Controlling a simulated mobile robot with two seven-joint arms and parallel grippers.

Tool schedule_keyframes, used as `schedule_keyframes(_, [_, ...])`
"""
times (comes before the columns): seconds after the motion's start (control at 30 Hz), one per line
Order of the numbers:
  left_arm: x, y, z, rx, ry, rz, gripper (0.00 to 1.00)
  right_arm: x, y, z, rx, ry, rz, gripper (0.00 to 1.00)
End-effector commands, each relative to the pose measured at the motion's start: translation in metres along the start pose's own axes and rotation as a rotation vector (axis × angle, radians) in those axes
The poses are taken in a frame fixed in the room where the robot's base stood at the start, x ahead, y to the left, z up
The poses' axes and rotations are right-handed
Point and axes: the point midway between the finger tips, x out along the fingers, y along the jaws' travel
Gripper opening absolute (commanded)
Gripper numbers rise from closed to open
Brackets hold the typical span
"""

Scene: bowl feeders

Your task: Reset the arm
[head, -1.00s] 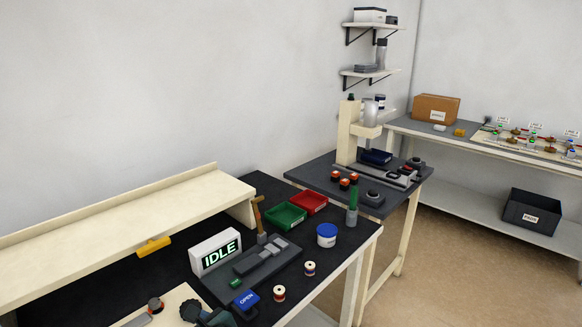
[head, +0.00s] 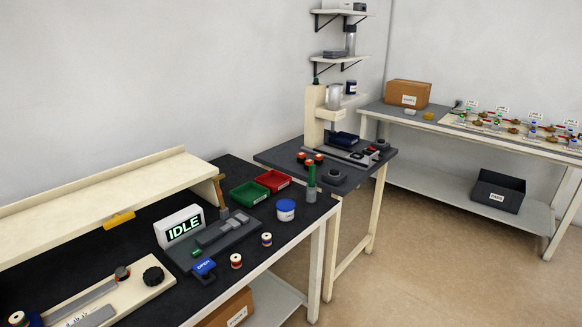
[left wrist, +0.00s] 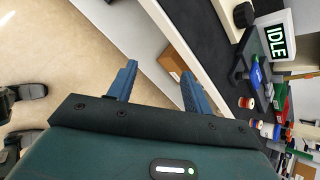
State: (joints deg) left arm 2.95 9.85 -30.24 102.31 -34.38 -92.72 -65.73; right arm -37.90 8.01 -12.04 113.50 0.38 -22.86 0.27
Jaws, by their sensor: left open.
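My left gripper (left wrist: 158,68) shows in the left wrist view with its two blue fingers spread apart and nothing between them. It hangs over the pale floor, beside the workbench's front edge, apart from the bench. In the head view neither of my grippers shows. My right gripper cannot be made out in any view.
The dark-topped bench holds an IDLE sign (head: 181,227), a green tray (head: 249,194), a red tray (head: 273,181), a blue-lidded tub (head: 286,211) and small spools (head: 236,261). A cardboard box (head: 230,309) sits beneath. The floor (head: 430,265) at right is clear.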

Motion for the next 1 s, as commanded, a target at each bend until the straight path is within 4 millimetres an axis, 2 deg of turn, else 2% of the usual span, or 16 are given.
schedule_keyframes(0.03, [-0.006,0.021,-0.004,-0.128,0.072,0.041,0.5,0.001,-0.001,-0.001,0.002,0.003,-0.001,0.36])
schedule_keyframes(0.2, [-0.034,0.074,-0.006,-0.603,0.258,0.206,0.5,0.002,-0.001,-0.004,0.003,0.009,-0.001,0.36])
schedule_keyframes(0.4, [-0.065,0.112,0.004,-1.026,0.36,0.377,0.5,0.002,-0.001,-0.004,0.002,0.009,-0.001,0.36])
schedule_keyframes(0.73, [-0.112,0.145,0.029,-1.508,0.414,0.593,0.5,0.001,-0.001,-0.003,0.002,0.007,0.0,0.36])
schedule_keyframes(1.0, [-0.084,0.13,-0.005,-1.523,0.55,0.489,0.5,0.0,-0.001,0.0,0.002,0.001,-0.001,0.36])
